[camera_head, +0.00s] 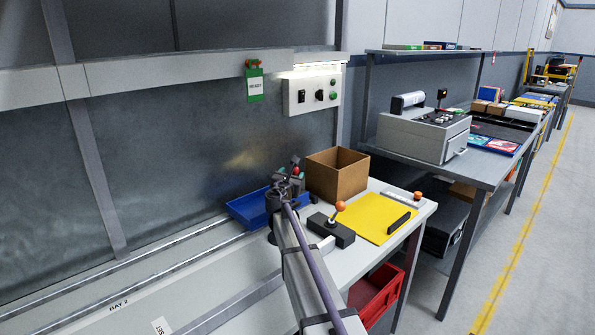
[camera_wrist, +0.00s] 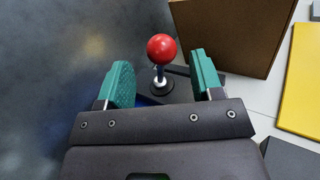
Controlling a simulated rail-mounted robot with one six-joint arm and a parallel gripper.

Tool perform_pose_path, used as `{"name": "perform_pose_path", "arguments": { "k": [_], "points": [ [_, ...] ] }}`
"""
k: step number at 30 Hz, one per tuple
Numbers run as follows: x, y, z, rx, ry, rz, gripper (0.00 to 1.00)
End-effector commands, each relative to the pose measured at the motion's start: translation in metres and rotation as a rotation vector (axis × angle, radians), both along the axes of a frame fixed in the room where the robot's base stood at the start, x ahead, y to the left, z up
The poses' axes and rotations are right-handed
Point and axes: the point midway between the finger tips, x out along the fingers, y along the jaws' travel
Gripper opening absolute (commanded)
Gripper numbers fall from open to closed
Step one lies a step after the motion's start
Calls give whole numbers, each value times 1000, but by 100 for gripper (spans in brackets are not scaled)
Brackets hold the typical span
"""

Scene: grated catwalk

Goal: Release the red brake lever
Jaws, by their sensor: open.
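The red brake lever (camera_wrist: 162,50) shows in the wrist view as a red ball knob on a short metal stem with a dark round base. My gripper (camera_wrist: 159,82) is open, with one green finger to the left of the stem and one to the right. Both fingers look apart from the lever, and the knob appears beyond the fingertips. In the head view my gripper (camera_head: 290,181) is over the bench's left part, and a small red spot at it may be the knob. My arm hides the lever's base there.
A cardboard box (camera_head: 337,176) stands close to the right of my gripper. An orange-knobbed lever on a black block (camera_head: 332,231) and a yellow sheet (camera_head: 372,217) are on the bench (camera_head: 413,218). A switch panel (camera_head: 312,90) is on the wall.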

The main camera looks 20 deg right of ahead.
Motion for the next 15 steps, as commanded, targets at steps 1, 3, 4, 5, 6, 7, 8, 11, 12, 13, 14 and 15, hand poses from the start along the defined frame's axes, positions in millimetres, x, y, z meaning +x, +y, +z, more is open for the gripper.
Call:
{"name": "perform_pose_path", "arguments": {
  "k": [1,3,4,5,6,7,8,11,12,13,14,15],
  "points": [
    [14,-9,0,1,0,-3,60],
    [27,-20,0,1,0,-2,60],
    [32,-24,0,1,0,-1,60],
    [36,-27,0,1,0,-1,60],
    [41,-31,0,1,0,-1,60],
    [43,-33,0,1,0,-1,60],
    [45,-35,0,2,-1,-2,60],
    [47,-37,0,2,-1,-2,60],
    [46,-37,0,2,-1,-1,60],
    [46,-37,0,2,-1,-1,60],
    [46,-37,0,2,-1,-1,60],
    [46,-37,0,2,-1,-1,60]
  ]
}}
